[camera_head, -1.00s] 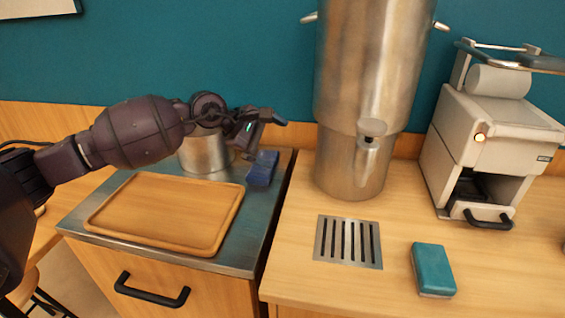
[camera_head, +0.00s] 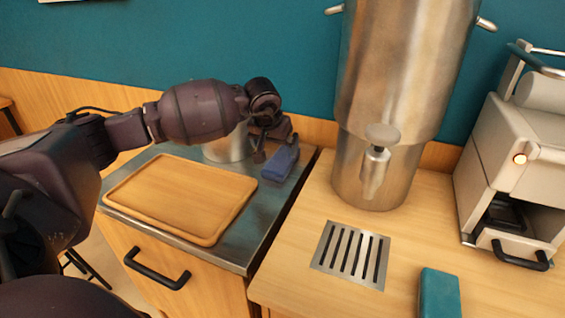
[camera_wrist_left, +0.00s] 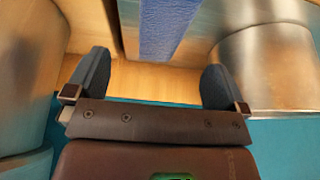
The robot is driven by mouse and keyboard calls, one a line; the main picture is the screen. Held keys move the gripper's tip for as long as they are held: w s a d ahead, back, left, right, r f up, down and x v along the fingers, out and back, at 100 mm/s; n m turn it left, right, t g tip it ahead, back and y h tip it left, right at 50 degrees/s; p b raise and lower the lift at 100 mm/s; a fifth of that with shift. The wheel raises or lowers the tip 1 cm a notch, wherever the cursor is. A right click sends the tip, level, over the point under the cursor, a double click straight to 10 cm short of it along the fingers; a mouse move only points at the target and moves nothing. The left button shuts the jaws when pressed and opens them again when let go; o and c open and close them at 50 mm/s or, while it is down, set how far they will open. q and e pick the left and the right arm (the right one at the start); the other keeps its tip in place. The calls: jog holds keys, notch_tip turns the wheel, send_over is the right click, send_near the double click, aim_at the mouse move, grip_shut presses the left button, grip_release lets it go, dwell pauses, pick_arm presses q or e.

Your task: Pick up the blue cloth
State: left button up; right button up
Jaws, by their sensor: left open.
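The blue cloth (camera_head: 281,164) is a small folded blue block on the steel counter top, right of the wooden tray. It also shows at the top of the left wrist view (camera_wrist_left: 168,28), textured and cut off by the frame edge. My left gripper (camera_head: 270,140) is just above and behind the cloth, pointing down. In the left wrist view, its two fingers (camera_wrist_left: 155,82) are spread apart with nothing between them, and the cloth lies beyond the fingertips. My right gripper is not in view.
The wooden tray (camera_head: 180,197) lies empty on the steel top (camera_head: 236,252). A metal pot (camera_head: 228,146) stands behind the gripper. A large steel dispenser (camera_head: 395,100) stands close on the right.

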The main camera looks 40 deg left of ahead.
aim_at(279, 160)
pick_arm(q)
jog(key=x, duration=0.4)
jog(key=shift+w+f+b, duration=0.15)
jog(key=shift+f+b, duration=0.15)
jog(key=shift+w+a+b+x, duration=0.1)
jog(key=shift+a+b+x, duration=0.1)
jog(key=shift+x, duration=1.05)
jog(key=shift+w+a+b+x, duration=0.15)
jog(key=shift+a+b+x, duration=0.05)
jog(key=shift+x, duration=1.1)
jog(key=shift+r, duration=0.25)
jog(key=c, duration=0.9)
